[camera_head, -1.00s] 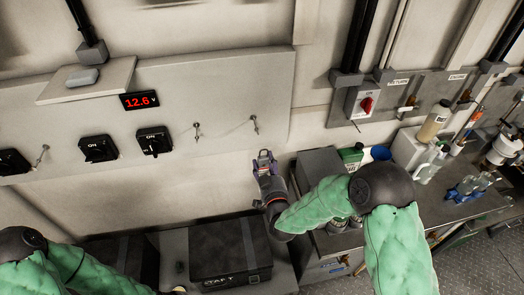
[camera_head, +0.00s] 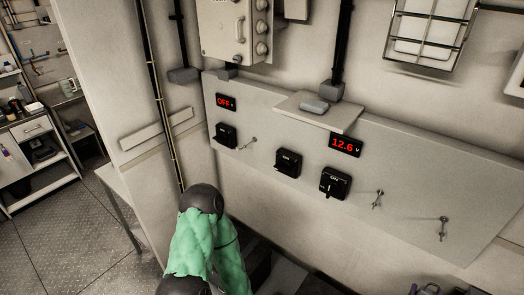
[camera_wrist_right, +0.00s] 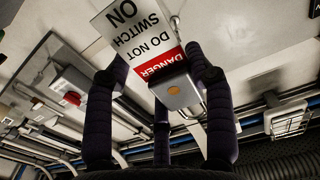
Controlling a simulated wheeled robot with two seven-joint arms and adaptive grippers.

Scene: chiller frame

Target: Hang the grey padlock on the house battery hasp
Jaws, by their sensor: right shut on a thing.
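My right gripper (camera_wrist_right: 160,78) is shut on the grey padlock (camera_wrist_right: 178,92), whose body has an orange dot and sits between the dark fingers in the right wrist view. A red and white tag (camera_wrist_right: 140,45) reading "DANGER DO NOT SWITCH ON" hangs with it, upside down in this view. In the head view only the tips of my right gripper (camera_head: 426,289) show at the bottom edge. Small metal hasps stand on the panel: one at left (camera_head: 250,143), one at middle right (camera_head: 377,199), one at far right (camera_head: 444,229). Their labels are unreadable. My left gripper is out of view.
The grey panel (camera_head: 410,185) carries black rotary switches (camera_head: 335,183), a "12.6 V" display (camera_head: 344,145), an "OFF" display (camera_head: 226,102) and a small shelf (camera_head: 318,112). My left arm is at the bottom left. The wall before the panel's right half is free.

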